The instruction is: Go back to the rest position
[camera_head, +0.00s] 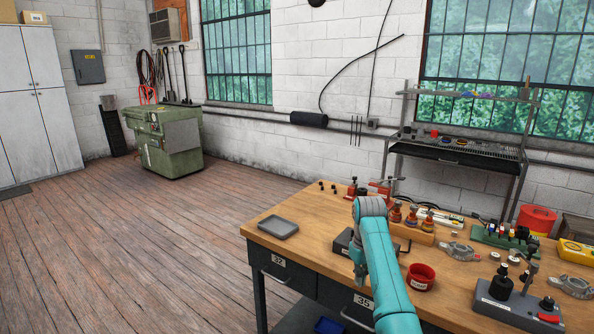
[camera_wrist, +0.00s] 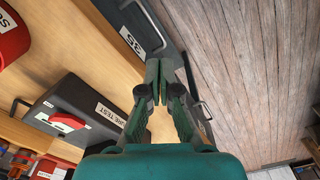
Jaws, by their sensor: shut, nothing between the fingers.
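My gripper (camera_wrist: 157,72) is shut and empty in the wrist view, with its fingertips together. It hangs by the workbench's front edge, with a drawer front and the wooden floor showing past it. In the head view my teal arm reaches over the front of the workbench (camera_head: 305,212), with the gripper end (camera_head: 359,278) pointing down near the front edge.
A grey tray (camera_head: 278,227) lies at the bench's left end. Drawer handles stick out from the bench front. The wooden floor (camera_head: 130,240) to the left is clear.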

